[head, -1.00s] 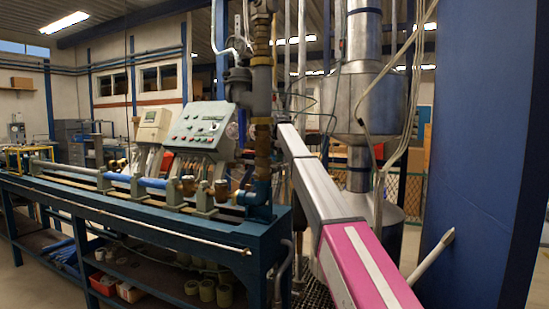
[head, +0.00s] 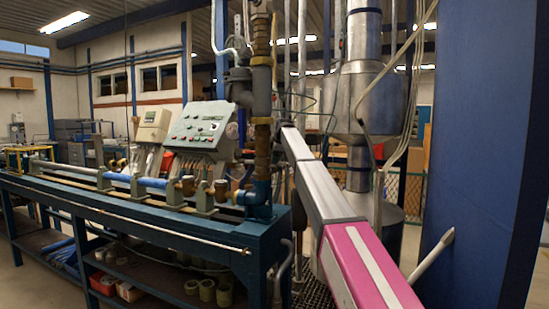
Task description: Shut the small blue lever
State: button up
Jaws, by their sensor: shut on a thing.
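I cannot make out the small blue lever in the head view. A blue pipe fitting (head: 262,192) sits at the foot of the upright brass and grey pipe (head: 262,150), at the right end of the bench. My arm reaches from the lower right up to just right of this pipe. My gripper does not show; it is beyond the far end of the arm, where the pipe and arm block the view. What it holds cannot be seen.
The long blue bench (head: 130,210) carries a pipe run and a control panel (head: 198,127) with buttons. A large metal tank (head: 362,105) stands behind my arm. A wide blue column (head: 487,150) closes the right side.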

jog(key=m+t, duration=0.2)
jog(key=m, duration=0.2)
jog(key=shift+s+m, duration=0.15)
jog(key=shift+m, duration=0.25)
jog(key=shift+m+t, duration=0.3)
jog(key=shift+t, duration=0.1)
jog(key=o, duration=0.9)
jog(key=shift+o, duration=0.2)
jog(key=v, duration=1)
jog(key=shift+r, duration=0.3)
jog(key=shift+s+d, duration=0.1)
jog(key=shift+s, duration=0.05)
